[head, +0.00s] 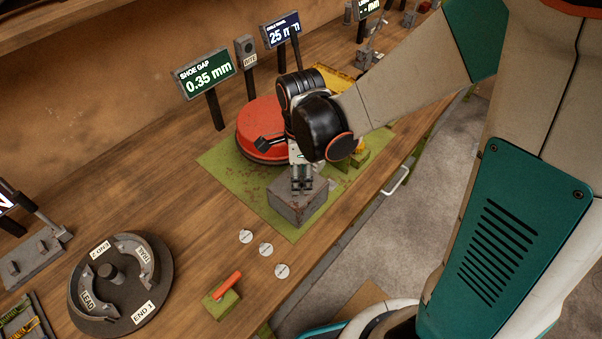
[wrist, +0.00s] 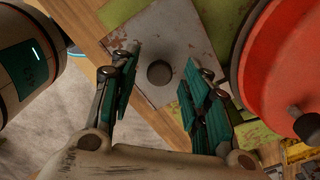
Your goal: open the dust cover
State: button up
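A grey, rust-flecked metal box (head: 296,207) stands at the front edge of the green mat; it may be the dust cover, but no label shows. The wrist view shows its scuffed top (wrist: 185,35) with a round dark knob (wrist: 159,73) in the middle. My gripper (head: 302,186) points down just over the box. In the wrist view my gripper (wrist: 158,90) is open, its teal-padded fingers apart on either side of the knob. Neither finger visibly touches it. In the head view the knob is hidden by the fingers.
A red drum (head: 262,125) stands close behind the box; it also fills the right of the wrist view (wrist: 275,65). Signs on posts, including the shoe gap display (head: 208,75), line the back. Discs (head: 265,249), an orange-handled block (head: 222,301) and a brake assembly (head: 120,285) lie nearer.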

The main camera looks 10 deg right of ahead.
notch_tip(320, 180, up, 12)
dwell(0.7)
jog(key=shift+s, duration=0.1)
jog(key=s+d+n+t+b, duration=0.5)
jog(key=s+d+n+t, duration=0.2)
jog(key=n, duration=1.2)
jog(key=shift+s+d+f+n, duration=0.3)
jog(key=shift+s+d+n, duration=0.1)
jog(key=shift+s+d, duration=0.7)
